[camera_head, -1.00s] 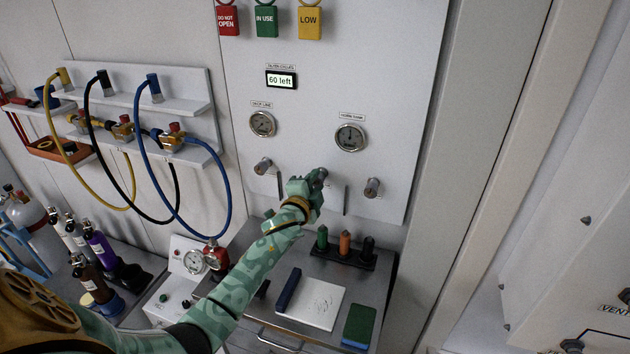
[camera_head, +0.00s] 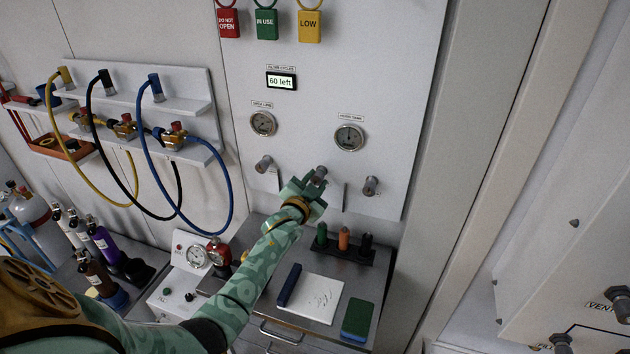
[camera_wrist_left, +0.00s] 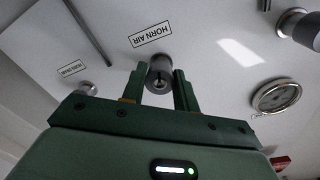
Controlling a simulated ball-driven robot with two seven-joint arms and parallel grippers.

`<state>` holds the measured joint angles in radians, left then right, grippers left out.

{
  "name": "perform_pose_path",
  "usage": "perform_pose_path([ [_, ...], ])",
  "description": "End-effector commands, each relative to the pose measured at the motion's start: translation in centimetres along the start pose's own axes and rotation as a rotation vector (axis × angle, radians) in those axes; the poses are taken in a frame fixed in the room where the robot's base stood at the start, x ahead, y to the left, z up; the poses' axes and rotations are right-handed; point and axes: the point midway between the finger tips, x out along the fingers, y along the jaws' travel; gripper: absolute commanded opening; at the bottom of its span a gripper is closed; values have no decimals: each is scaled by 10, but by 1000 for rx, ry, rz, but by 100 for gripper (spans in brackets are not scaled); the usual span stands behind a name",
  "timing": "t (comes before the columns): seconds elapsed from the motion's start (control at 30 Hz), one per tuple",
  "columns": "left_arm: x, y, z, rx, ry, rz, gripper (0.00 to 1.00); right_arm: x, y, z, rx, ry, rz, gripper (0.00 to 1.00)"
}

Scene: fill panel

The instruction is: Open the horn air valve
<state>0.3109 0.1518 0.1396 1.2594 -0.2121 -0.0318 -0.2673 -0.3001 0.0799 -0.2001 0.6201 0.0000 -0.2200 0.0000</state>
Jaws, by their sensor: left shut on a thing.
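The horn air valve (camera_head: 320,173) is the middle of three grey knobs low on the light wall panel. In the left wrist view its round knob (camera_wrist_left: 160,75) sits between my two green fingers, beside an upside-down "HORN AIR" label (camera_wrist_left: 150,34). My left gripper (camera_head: 312,184) reaches up to it from below and is shut on the knob. The fingers hide part of the knob's sides. How far the knob is turned I cannot tell. My right gripper is not in view.
Similar knobs stand to the left (camera_head: 264,164) and right (camera_head: 371,186). Two gauges (camera_head: 349,137) and a "60 left" display (camera_head: 281,81) are above. A steel bench (camera_head: 375,270) with a notepad and several coloured pegs lies below. Hoses (camera_head: 147,150) hang at left.

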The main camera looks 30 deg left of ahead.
Motion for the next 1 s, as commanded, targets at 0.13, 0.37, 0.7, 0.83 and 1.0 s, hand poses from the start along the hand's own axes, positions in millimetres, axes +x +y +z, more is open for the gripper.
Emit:
perform_pose_path([
  [0.13,-1,2,2,-19,-4,3,7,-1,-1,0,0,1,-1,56],
  [0.37,-1,2,3,-23,-4,3,7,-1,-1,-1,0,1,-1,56],
  [0.7,-1,2,2,-22,-3,2,52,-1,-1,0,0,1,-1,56],
  [0.83,0,1,1,-22,-1,1,52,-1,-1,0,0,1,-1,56],
  [1.0,-8,1,1,-22,-1,1,52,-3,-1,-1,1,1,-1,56],
])
